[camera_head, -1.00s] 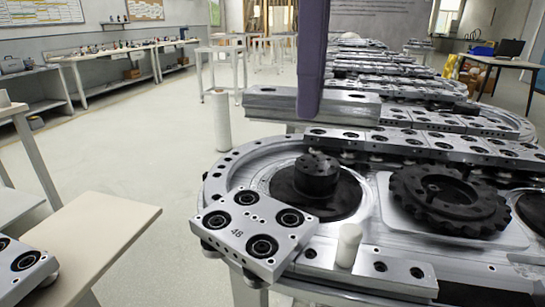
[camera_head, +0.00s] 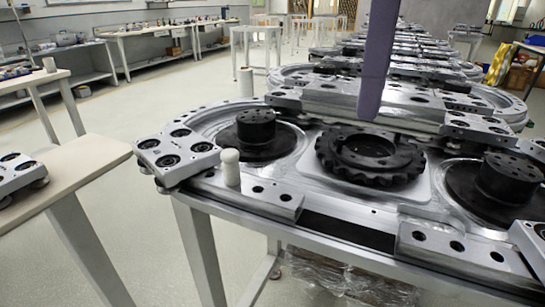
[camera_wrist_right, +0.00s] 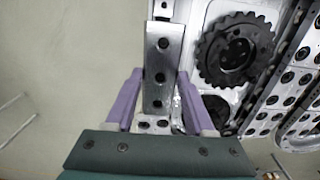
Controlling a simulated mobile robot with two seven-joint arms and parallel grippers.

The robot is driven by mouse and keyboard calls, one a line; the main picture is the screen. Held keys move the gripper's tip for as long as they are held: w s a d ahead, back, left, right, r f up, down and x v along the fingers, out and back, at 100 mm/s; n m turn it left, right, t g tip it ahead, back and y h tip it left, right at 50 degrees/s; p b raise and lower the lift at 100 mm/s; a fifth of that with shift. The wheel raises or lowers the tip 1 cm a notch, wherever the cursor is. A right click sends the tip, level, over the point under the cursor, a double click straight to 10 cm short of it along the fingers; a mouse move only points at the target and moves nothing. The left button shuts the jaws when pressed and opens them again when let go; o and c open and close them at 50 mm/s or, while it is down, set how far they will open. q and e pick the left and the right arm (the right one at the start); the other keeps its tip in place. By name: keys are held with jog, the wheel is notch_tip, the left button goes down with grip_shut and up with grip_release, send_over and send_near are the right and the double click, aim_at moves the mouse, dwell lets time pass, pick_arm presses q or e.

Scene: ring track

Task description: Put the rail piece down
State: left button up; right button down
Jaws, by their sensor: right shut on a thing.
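My right gripper (camera_wrist_right: 158,104), with purple fingers, is shut on a silver rail piece (camera_wrist_right: 154,60) in the wrist view. The rail piece is a long straight bar with dark round holes, and it runs away from the palm between the fingers. In the head view one purple finger (camera_head: 376,70) comes down from the top onto the far side of the near ring track (camera_head: 212,122). The rail piece (camera_head: 335,97) lies level there, partly behind the finger. I cannot tell whether it touches the track. My left gripper is not in view.
A carriage with several rollers (camera_head: 178,154) sits on the track's left end, by a white cylinder (camera_head: 231,168). A black sprocket (camera_head: 370,160) and black hubs (camera_head: 256,130) stand inside the ring.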

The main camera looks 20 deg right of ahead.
notch_tip(320, 180, down, 15)
jog(key=shift+b, duration=0.65)
jog(key=shift+c, duration=1.3)
grip_release()
jog(key=shift+f, duration=0.15)
